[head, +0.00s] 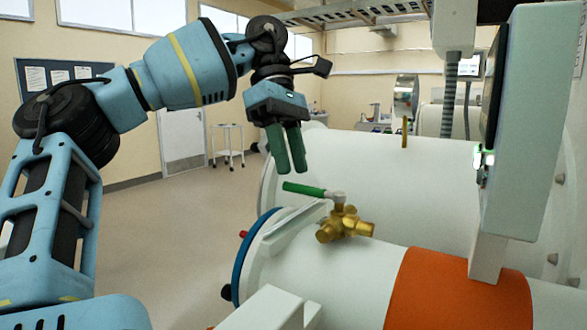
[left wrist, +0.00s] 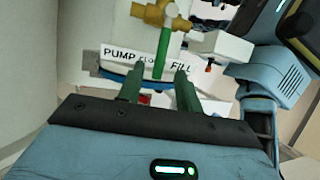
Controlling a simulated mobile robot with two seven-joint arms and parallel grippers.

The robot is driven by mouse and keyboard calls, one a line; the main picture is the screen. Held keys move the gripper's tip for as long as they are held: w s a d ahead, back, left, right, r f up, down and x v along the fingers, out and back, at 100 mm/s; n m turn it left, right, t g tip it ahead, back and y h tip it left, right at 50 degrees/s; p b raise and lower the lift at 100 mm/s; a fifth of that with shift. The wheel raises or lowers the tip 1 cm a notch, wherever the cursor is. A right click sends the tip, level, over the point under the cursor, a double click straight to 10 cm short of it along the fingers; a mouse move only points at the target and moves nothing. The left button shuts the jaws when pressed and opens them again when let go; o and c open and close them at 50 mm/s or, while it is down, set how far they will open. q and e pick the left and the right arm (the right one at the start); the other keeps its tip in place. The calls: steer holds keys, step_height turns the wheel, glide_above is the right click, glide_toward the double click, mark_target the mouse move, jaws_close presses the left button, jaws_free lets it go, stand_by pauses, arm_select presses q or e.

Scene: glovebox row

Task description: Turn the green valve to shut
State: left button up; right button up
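The valve has a green lever handle (head: 305,189) and a brass body (head: 343,222) on top of the white cylinder in the head view. In the left wrist view the green handle (left wrist: 163,50) runs down from the brass body (left wrist: 160,12) across a label plate (left wrist: 118,55) reading PUMP, a partly hidden middle word starting CLO, and FILL. My left gripper (head: 289,170) hangs above the handle, fingers pointing down, apart from it in the head view. In the left wrist view its fingertips (left wrist: 157,78) are spread and empty, with the handle's end showing between them. My right gripper is not in view.
The white cylinder (head: 330,275) has a blue ring (head: 247,255) at its end and an orange band (head: 450,295). A tall white panel (head: 525,120) stands at right. A larger white vessel (head: 400,165) lies behind. Open floor (head: 180,235) is at left.

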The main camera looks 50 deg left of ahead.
arm_select(q)
steer(key=shift+v, duration=2.75)
